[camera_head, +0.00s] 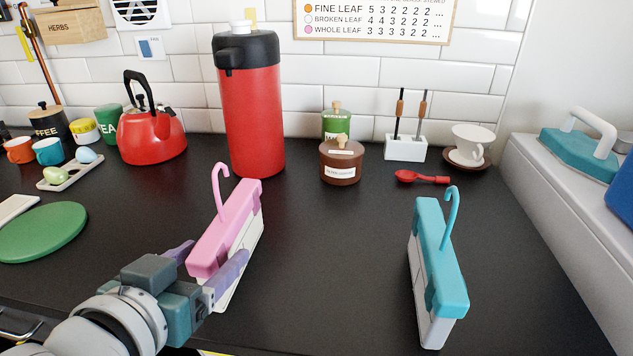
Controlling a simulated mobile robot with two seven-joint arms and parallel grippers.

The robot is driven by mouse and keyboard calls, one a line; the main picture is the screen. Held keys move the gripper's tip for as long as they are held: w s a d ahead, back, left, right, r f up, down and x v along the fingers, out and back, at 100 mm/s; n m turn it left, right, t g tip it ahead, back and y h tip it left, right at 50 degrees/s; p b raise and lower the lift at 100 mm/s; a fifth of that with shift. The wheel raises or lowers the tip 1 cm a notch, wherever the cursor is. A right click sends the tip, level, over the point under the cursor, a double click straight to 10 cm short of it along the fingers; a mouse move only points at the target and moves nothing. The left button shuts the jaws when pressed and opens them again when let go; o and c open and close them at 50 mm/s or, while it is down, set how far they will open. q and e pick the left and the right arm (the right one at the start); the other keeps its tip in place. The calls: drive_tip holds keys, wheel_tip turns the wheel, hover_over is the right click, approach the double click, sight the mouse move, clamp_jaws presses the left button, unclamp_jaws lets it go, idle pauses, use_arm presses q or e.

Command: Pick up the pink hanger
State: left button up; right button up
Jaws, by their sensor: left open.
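The pink hanger (222,228) has a curved hook on top and sits upright on a white stand (248,240) on the dark counter, left of centre. My left gripper (212,266) comes in from the lower left at the hanger's near end. Its purple fingers are open, one on each side of the hanger and stand. I cannot tell whether they touch it. A teal hanger (440,262) sits on a similar white stand further right. My right gripper is not in view.
A tall red flask (252,120) stands behind the pink hanger. A red kettle (150,135), a green disc (42,232) and cups are at the left. A brown pot (341,165) and red spoon (422,178) are further back. The counter between the hangers is clear.

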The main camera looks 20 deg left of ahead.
sight(230, 220)
use_arm(q)
drive_tip(key=x, duration=0.3)
drive_tip(key=b+x, duration=0.1)
drive_tip(key=x, duration=0.1)
drive_tip(key=shift+w+a+r, duration=0.1)
drive_tip(key=shift+w+r, duration=0.1)
drive_tip(key=shift+w, duration=0.05)
drive_tip(key=shift+c, duration=0.2)
clamp_jaws()
